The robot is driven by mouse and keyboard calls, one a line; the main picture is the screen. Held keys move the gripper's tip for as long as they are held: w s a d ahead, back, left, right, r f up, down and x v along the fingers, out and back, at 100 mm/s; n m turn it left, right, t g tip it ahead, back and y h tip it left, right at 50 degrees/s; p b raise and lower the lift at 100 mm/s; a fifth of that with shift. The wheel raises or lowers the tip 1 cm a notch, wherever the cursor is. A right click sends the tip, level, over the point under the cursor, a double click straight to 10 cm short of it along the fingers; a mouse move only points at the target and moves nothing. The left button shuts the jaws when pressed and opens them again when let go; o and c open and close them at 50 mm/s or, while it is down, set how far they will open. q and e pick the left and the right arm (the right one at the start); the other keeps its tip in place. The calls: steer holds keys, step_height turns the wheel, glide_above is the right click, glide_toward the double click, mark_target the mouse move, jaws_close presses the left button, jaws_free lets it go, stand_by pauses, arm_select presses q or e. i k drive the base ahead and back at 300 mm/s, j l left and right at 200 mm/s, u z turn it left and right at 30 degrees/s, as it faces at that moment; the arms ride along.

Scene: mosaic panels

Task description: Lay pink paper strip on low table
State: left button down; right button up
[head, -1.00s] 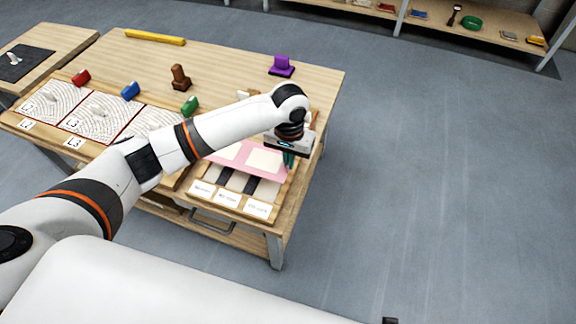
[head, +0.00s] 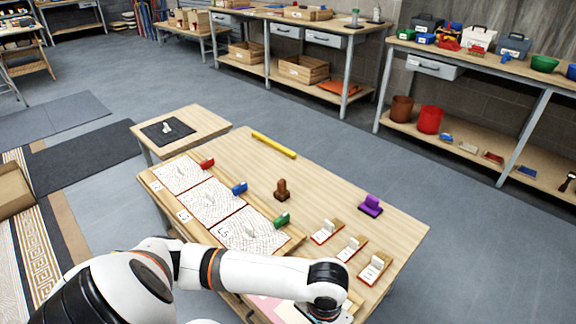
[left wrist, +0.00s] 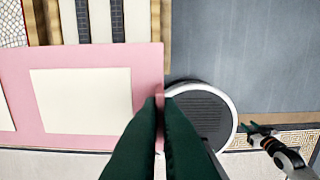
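The pink paper strip (left wrist: 150,62) with cream rectangles fills the left part of the left wrist view. A small part of the strip (head: 268,307) shows at the bottom of the head view beneath my left arm. My left gripper (left wrist: 160,98) has its dark green fingers closed on the strip's right end; in the head view its fingers are hidden. A small low table (head: 197,118) stands beyond the workbench's left end, with a dark mat (head: 155,138) and a white piece on it. My right gripper (left wrist: 258,129) is small in the left wrist view, with fingers apart and empty.
The workbench (head: 330,185) holds patterned panels (head: 210,203), coloured blocks, a brown stamp (head: 282,190), a purple holder (head: 371,205) and a yellow bar (head: 273,144). Shelves stand at the back.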

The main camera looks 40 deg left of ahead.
mark_target(316, 204)
steer(key=i+l+z, duration=0.2)
steer(key=i+l, duration=0.2)
steer(key=i+l+z, duration=0.2)
steer(key=i+l, duration=0.15)
steer(key=i+l+z, duration=0.15)
steer(key=i, duration=0.4)
steer(key=i+u, duration=0.3)
steer(key=i, duration=0.3)
steer(key=i+u, duration=0.3)
steer(key=i, duration=0.3)
steer(key=i+l+u, duration=0.3)
steer(key=i, duration=0.3)
steer(key=i+j+u, duration=0.15)
steer(key=i+u, duration=0.15)
steer(key=u, duration=0.15)
steer(key=i+u, duration=0.3)
steer(key=u, duration=0.2)
steer(key=i+u, duration=0.3)
steer(key=u, duration=0.15)
steer(key=i+l+u, duration=0.2)
steer(key=u, duration=0.25)
steer(key=i+u, duration=0.6)
steer(key=k+l, duration=0.05)
